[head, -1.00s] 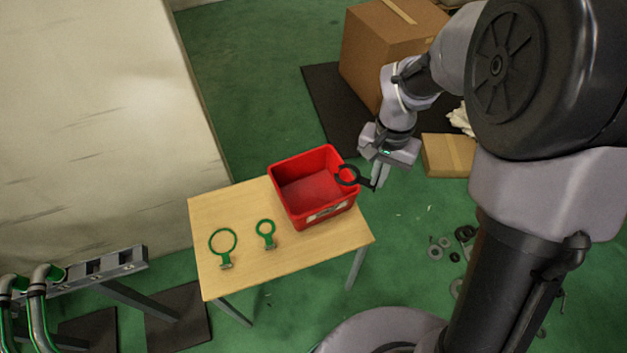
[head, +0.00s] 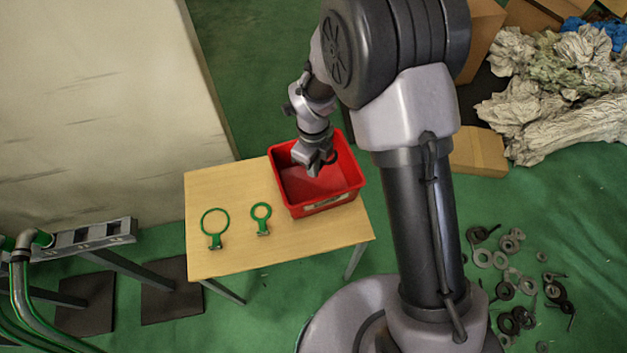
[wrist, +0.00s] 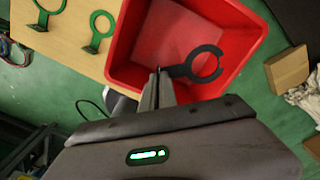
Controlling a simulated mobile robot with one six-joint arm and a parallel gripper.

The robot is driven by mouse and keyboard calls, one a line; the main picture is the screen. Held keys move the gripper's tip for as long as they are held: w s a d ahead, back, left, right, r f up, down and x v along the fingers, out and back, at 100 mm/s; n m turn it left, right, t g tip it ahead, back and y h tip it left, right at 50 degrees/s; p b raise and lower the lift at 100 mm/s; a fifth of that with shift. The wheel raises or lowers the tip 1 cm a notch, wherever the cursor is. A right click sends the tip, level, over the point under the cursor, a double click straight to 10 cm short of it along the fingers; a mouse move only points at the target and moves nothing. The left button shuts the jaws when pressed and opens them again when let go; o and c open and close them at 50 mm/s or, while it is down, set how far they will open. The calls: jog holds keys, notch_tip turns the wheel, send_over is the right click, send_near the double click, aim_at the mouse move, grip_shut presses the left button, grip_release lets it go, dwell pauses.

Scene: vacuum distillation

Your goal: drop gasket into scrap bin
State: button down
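My gripper (wrist: 159,80) is shut on the tab of a black gasket (wrist: 184,71), a ring with a small gap in it, in the wrist view. The gasket hangs over the opening of the red scrap bin (wrist: 256,22). In the head view my gripper (head: 316,168) is over the bin (head: 328,206), with part of the black ring (head: 333,155) showing beside it. The exact height above the bin floor is hard to tell. The bin stands on the right part of the wooden table.
A large green ring gasket (head: 215,241) and a small green one (head: 262,226) lie on the wooden table (head: 235,262), left of the bin. Loose black and grey rings (head: 505,290) lie on the floor at right. Cardboard (head: 478,152) and crumpled sheets (head: 570,130) lie behind.

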notch_tip(320, 180, down, 2)
jog(key=shift+f+b, duration=0.15)
jog(key=shift+b, duration=0.2)
jog(key=c, duration=1.6)
grip_release()
notch_tip(320, 180, up, 18)
jog(key=p, duration=0.6)
jog(key=shift+f, duration=0.2)
